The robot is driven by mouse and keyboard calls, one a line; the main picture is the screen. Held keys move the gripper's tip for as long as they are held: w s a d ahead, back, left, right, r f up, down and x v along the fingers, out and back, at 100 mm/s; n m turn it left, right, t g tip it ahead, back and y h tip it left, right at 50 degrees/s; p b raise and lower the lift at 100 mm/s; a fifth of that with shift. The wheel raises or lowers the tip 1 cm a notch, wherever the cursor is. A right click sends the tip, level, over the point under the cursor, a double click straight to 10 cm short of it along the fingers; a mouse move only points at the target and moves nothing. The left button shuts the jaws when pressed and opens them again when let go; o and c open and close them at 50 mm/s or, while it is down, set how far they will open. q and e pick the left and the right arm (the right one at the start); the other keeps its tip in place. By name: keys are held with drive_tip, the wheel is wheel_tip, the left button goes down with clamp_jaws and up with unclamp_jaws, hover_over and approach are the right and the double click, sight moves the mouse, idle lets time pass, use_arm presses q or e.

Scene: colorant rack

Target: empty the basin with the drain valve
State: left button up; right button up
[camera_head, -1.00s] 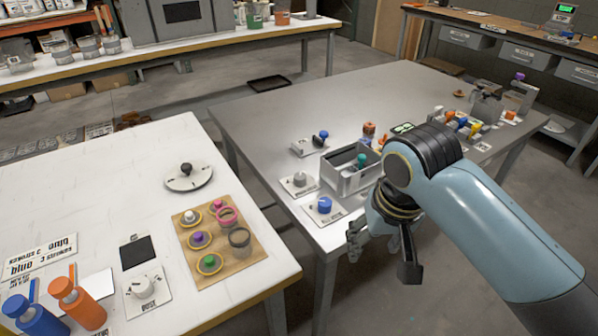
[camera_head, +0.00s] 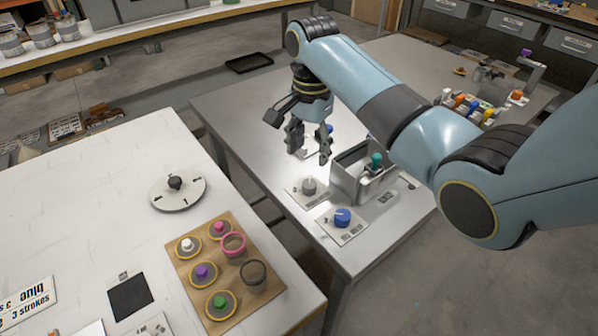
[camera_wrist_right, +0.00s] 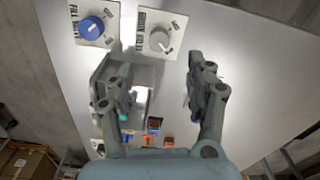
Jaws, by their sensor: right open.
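The basin (camera_head: 348,182) is a grey open box on the metal table in the head view, partly behind my arm. It also shows in the wrist view (camera_wrist_right: 104,72), partly covered by a finger; its water level cannot be told. The drain valve (camera_head: 309,186) is a grey knob on a white plate beside the basin; the wrist view shows it upper middle (camera_wrist_right: 160,40). The blue fill valve (camera_head: 342,217) sits nearer the table's front corner. My right gripper (camera_head: 309,160) is open and empty, above and just behind the drain valve, fingers pointing down. My left gripper is out of view.
A teal-topped object (camera_head: 376,160) stands up at the basin. A blue knob (camera_head: 329,128) is partly hidden behind my right gripper. Several coloured items (camera_head: 480,108) stand farther right. The white table (camera_head: 110,180) at left holds a dial and a wooden board with coloured knobs.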

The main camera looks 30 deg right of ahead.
sight(309, 184)
wheel_tip(309, 184, down, 6)
drive_tip(key=shift+s+r+b, duration=0.1)
drive_tip(key=shift+s+b, duration=0.05)
drive_tip(key=shift+b, duration=0.15)
wheel_tip(309, 184, down, 3)
drive_tip(key=shift+f, duration=0.1)
drive_tip(key=shift+f+b, duration=0.3)
drive_tip(key=shift+f, duration=0.4)
drive_tip(key=shift+c, duration=2.6)
clamp_jaws()
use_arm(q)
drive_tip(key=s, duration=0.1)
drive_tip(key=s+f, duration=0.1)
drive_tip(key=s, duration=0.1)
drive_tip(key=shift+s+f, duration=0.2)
